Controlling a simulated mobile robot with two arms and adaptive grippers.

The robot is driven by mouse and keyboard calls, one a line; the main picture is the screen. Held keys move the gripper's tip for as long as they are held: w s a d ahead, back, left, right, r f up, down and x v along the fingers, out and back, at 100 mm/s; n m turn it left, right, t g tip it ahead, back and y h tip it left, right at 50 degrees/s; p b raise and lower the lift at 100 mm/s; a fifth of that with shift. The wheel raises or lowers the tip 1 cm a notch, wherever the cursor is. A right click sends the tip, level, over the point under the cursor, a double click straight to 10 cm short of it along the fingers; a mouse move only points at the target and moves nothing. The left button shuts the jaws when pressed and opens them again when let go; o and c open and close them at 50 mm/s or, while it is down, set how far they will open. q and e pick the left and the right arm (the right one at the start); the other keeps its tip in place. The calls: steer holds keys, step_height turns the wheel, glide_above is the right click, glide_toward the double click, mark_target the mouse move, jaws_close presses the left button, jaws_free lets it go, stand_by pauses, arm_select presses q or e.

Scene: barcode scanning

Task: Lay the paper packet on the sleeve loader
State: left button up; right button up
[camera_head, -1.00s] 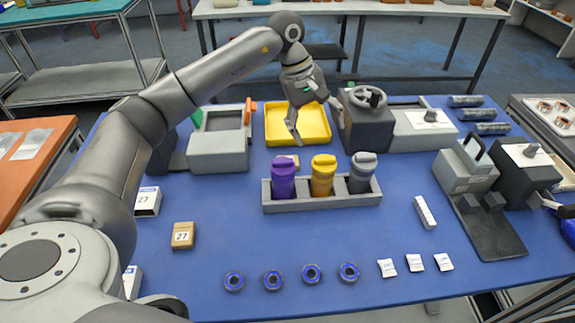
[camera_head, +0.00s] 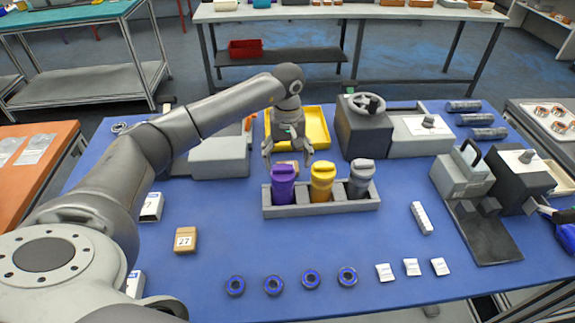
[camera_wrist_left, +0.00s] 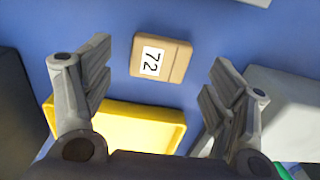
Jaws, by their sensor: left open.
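My left gripper (camera_head: 288,153) is open and empty above the blue table, behind the bottle rack. In the left wrist view, a small tan packet (camera_wrist_left: 160,58) with a white label, its number read as 72 in this view, lies flat ahead of the open fingers and apart from them. In the head view this packet (camera_head: 287,166) is mostly hidden behind the purple bottle. Another tan packet (camera_head: 185,240), labelled 27, and several small white packets (camera_head: 412,267) lie nearer the front. I cannot tell which machine is the sleeve loader. My right gripper is not in view.
A grey rack (camera_head: 320,209) holds purple, yellow and grey bottles in front of my left gripper. A yellow tray (camera_head: 319,125) is behind it. Grey machines stand at left (camera_head: 219,157), back right (camera_head: 363,135) and right (camera_head: 461,172).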

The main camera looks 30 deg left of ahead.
arm_select(q)
steer(key=shift+f, duration=1.3)
steer(key=c, duration=1.2)
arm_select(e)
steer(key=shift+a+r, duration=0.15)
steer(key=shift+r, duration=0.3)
arm_select(q)
steer(key=shift+w+r, duration=0.1)
steer(key=shift+r, duration=0.05)
